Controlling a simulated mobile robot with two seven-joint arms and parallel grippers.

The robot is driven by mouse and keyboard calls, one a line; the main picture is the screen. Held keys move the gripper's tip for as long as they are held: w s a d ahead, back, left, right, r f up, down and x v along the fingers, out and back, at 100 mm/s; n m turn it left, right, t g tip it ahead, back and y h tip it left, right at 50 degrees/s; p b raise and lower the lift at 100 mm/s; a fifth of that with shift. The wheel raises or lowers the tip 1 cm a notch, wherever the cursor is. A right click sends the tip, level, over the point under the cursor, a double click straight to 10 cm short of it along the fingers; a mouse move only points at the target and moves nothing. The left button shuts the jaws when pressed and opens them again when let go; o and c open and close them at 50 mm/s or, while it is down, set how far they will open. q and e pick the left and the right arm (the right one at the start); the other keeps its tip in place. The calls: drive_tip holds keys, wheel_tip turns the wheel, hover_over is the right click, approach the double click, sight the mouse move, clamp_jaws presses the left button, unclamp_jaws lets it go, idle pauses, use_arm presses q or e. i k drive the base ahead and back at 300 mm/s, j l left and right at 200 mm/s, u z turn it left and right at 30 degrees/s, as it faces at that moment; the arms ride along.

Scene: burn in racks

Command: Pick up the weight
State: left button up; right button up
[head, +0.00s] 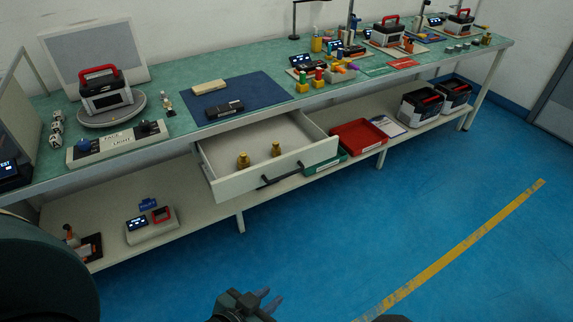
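Two brass weights stand upright in the open drawer: one weight (243,160) nearer the front panel on the left, the other weight (276,149) to its right. Another small brass-coloured piece (487,38) stands at the far right end of the bench. My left gripper (268,299) is low at the bottom of the head view, over the floor, well away from the drawer. Its two fingers look apart with nothing between them. My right gripper is not in view.
The drawer (232,185) sticks out from under the green bench (185,120), its black handle in front. A lower shelf holds a red tray (358,136) and devices. A scale (108,115) and a blue mat (262,88) are on the bench. The blue floor in front is clear.

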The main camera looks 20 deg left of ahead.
sight(276, 149)
drive_tip(key=u, duration=2.5)
drive_tip(key=z, duration=1.8)
drive_tip(key=i+j, duration=0.2)
drive_tip(key=j, duration=0.2)
drive_tip(key=i+j, duration=0.25)
drive_tip(key=j, duration=0.2)
